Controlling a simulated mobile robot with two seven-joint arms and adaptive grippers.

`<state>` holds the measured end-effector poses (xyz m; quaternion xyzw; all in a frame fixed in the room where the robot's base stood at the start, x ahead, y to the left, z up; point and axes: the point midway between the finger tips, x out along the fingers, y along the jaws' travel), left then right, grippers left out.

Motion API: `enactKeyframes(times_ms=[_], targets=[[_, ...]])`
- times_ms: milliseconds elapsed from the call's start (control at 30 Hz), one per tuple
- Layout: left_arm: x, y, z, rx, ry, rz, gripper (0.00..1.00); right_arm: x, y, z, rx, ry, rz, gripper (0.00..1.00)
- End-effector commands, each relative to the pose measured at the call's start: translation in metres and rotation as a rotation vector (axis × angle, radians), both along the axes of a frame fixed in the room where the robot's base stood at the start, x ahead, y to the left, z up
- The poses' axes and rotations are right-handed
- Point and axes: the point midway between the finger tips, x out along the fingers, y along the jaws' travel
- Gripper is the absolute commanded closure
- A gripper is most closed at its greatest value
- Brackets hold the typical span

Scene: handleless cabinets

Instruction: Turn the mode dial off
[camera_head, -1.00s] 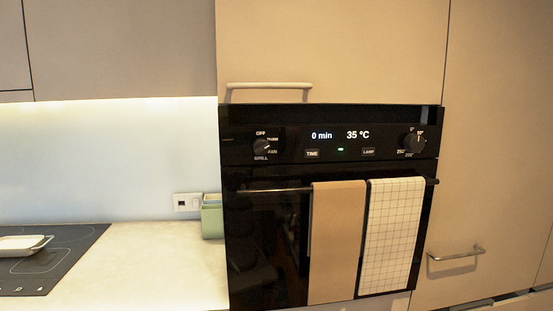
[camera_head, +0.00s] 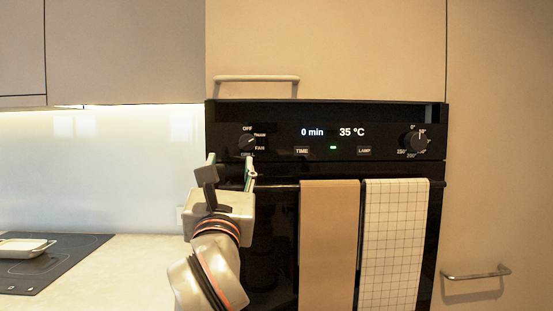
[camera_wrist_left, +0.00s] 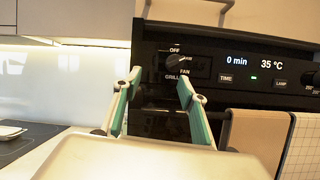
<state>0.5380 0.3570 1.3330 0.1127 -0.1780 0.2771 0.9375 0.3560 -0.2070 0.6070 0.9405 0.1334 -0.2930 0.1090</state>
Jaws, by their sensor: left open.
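The mode dial (camera_head: 247,141) is a small black knob at the left end of the black oven's control panel. Printed labels surround it, with OFF above, FAN at the right and GRILL below. Its pointer is turned away from OFF, towards the right-hand labels. In the left wrist view the dial (camera_wrist_left: 175,61) is just beyond the fingertips. My left gripper (camera_head: 231,164) is open and empty, just below and left of the dial. In the left wrist view its two green-sided fingers (camera_wrist_left: 160,84) are spread apart. My right gripper is not in view.
The oven display (camera_head: 333,132) reads 0 min and 35 °C. A second knob (camera_head: 415,141) is at the panel's right. A tan towel (camera_head: 328,245) and a checked towel (camera_head: 393,245) hang on the oven handle. A hob (camera_head: 60,258) holding a white dish (camera_head: 22,247) is at left.

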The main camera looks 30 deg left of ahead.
Motion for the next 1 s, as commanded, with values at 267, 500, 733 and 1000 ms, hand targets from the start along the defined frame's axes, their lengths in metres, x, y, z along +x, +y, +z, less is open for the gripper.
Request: enactKeyframes(times_ms=[267, 500, 733, 1000], targets=[[0.011, -0.012, 0.010, -0.041, -0.004, -0.103, 0.58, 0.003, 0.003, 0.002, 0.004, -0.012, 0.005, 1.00], [0.042, 0.004, 0.024, -0.041, -0.005, -0.099, 0.58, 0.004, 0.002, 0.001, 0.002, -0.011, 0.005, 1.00], [0.063, 0.014, 0.033, -0.041, -0.004, -0.100, 0.58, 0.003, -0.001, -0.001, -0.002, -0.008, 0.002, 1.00], [0.067, 0.016, 0.035, -0.042, -0.005, -0.101, 0.58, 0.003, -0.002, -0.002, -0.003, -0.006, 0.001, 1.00]])
